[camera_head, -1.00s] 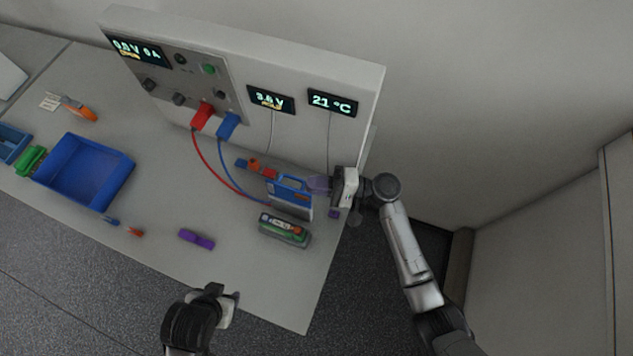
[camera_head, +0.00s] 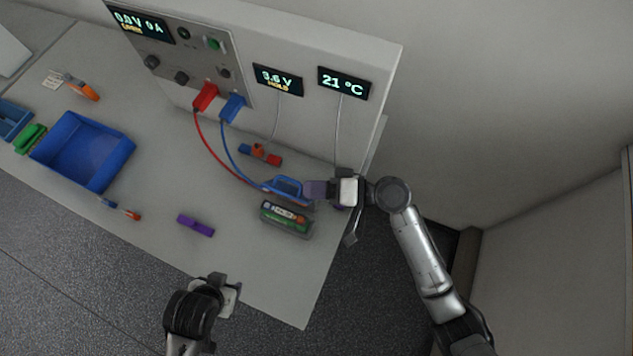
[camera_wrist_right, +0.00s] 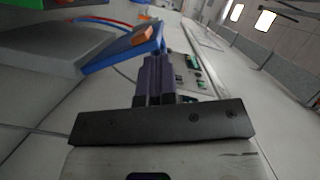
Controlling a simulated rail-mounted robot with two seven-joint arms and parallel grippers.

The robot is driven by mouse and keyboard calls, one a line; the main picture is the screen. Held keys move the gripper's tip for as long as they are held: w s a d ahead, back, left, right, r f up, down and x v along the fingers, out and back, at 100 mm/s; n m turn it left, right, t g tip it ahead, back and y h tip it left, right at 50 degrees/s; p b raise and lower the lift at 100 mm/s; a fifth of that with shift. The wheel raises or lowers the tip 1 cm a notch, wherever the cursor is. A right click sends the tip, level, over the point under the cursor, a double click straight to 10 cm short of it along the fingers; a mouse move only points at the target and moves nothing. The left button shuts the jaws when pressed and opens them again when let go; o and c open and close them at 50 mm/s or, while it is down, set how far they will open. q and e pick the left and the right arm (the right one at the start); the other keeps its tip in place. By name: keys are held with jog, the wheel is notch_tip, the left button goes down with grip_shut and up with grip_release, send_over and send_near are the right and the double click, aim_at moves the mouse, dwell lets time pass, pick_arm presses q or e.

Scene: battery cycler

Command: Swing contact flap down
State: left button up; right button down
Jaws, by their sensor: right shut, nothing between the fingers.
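The contact flap is a blue frame (camera_head: 287,186) standing behind the grey battery holder (camera_head: 285,232); it tilts low over the holder's back edge. It also shows as a slanted blue plate with an orange block in the right wrist view (camera_wrist_right: 120,52). A green and dark cell (camera_head: 284,214) lies in the holder. My right gripper (camera_head: 312,190) is shut and empty, its purple fingertips at the flap's right end; whether they touch is unclear. The fingers show side by side in the wrist view (camera_wrist_right: 158,78). My left gripper (camera_head: 222,287) hangs near the bench's front edge, apart from the holder.
Red and blue leads run from plugs (camera_head: 206,97) on the cycler panel towards the flap. A purple piece (camera_head: 196,225) and a blue tray (camera_head: 123,157) are to the left. Front bench is mostly clear.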

pick_arm(q)
notch_tip(320, 180, down, 2)
jog(key=shift+b, duration=0.85)
pick_arm(e)
jog(key=s+n, duration=0.1)
jog(key=n+h, duration=0.1)
jog(key=s+a+f+n+t, duration=0.1)
jog(key=shift+s+n, duration=0.3)
jog(key=shift+n, duration=0.1)
pick_arm(q)
jog(key=shift+f+b, duration=0.35)
pick_arm(e)
jog(key=shift+s+a+f+n+t+h, duration=0.2)
jog(key=shift+s+f+n+t+h, duration=0.4)
jog(key=shift+n, duration=0.4)
pick_arm(q)
jog(key=shift+f, duration=0.1)
pick_arm(e)
jog(key=shift+s+f+n, duration=0.2)
jog(key=shift+s+n, duration=0.05)
jog(key=shift+n, duration=0.25)
jog(key=shift+s+a+f, duration=0.1)
jog(key=shift+f, duration=0.05)
jog(key=shift+f+n+t, duration=0.1)
jog(key=shift+n+t, duration=0.2)
pick_arm(q)
jog(key=shift+a, duration=0.1)
